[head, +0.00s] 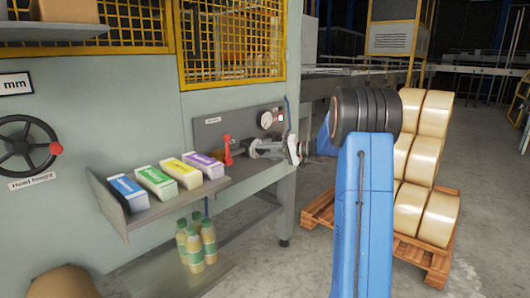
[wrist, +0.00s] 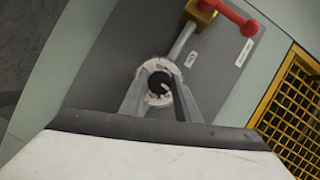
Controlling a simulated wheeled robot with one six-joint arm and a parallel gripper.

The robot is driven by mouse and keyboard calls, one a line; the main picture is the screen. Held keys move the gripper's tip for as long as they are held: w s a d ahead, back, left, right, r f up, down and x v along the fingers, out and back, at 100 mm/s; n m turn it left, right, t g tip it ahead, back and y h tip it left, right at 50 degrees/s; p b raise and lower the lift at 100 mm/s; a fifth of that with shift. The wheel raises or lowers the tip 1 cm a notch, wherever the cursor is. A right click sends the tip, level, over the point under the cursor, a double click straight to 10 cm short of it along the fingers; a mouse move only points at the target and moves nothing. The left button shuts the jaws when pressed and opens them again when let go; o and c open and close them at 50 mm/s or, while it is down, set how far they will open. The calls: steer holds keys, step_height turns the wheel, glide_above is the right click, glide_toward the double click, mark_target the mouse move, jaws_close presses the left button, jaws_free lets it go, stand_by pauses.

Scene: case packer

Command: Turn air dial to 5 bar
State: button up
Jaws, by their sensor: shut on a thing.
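The air dial (wrist: 160,86) is a black knob with a light pointer mark on a pale round scale plate, in the middle of the wrist view. My gripper (wrist: 160,88) is shut on the dial, with one grey finger on each side of the knob. The scale figures are too small to read. In the head view my gripper (head: 256,149) reaches left to the grey panel, and it hides the dial there. A round white gauge (head: 266,119) is on the panel above my gripper; its reading is too small to tell.
A red lever valve (head: 227,150) is left of my gripper, and its red handle shows in the wrist view (wrist: 232,16). A shelf (head: 135,221) with several cartons is further left. A pallet (head: 436,259) of tan rolls stands at the right.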

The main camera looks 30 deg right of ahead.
steer(key=shift+d+f+m+t+y, duration=0.1)
steer(key=shift+m+t+y, duration=0.55)
steer(key=shift+m, duration=1.25)
steer(key=o, duration=1)
steer(key=v, duration=1.7)
steer(key=shift+d, duration=0.25)
